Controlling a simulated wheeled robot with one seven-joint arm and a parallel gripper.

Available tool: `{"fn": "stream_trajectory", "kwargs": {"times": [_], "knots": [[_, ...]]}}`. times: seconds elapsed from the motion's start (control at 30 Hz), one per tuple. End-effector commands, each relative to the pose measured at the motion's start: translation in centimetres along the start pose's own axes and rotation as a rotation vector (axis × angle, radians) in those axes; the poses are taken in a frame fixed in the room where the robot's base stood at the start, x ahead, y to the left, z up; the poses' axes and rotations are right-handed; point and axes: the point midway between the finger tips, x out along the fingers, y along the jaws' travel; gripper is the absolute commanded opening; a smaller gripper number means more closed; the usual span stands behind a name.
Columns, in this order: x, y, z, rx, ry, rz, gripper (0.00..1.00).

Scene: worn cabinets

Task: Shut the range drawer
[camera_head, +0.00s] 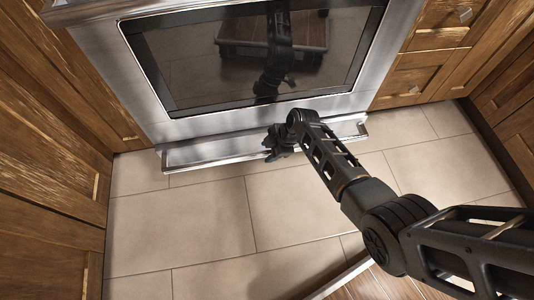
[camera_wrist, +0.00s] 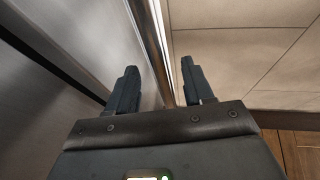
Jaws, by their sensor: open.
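The range drawer (camera_head: 215,151) is the low steel drawer under the oven door, and it stands pulled out a little from the range (camera_head: 102,60). My gripper (camera_head: 270,147) is down at the drawer's front edge, near the middle of its width. In the wrist view my gripper (camera_wrist: 158,88) has its two fingers apart, with the drawer's steel edge (camera_wrist: 155,50) running between them. The gripper holds nothing. I cannot tell whether a finger touches the drawer.
Worn wooden cabinets (camera_head: 50,130) stand close on the left, and cabinets with drawers (camera_head: 415,78) stand right of the range. The tiled floor (camera_head: 205,220) before the range is clear. A wood-topped surface with a pale edge (camera_head: 350,275) is at the bottom.

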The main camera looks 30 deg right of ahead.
Motion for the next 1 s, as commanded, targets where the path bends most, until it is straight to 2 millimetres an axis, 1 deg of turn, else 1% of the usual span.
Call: {"fn": "stream_trajectory", "kwargs": {"times": [0.03, 0.1, 0.43, 0.9, 0.97, 1.0], "knots": [[0.72, -0.07, 0.06, -0.001, 0.0, -0.001, 0.52], [1.07, -0.06, 0.03, -0.001, 0.0, 0.0, 0.52], [1.19, -0.02, -0.03, -0.001, -0.001, 0.0, 0.51], [1.19, -0.04, -0.01, -0.001, -0.001, 0.0, 0.06], [1.19, -0.04, 0.0, -0.001, -0.001, 0.0, 0.0], [1.19, -0.04, 0.0, -0.001, -0.001, 0.0, 0.0]]}}
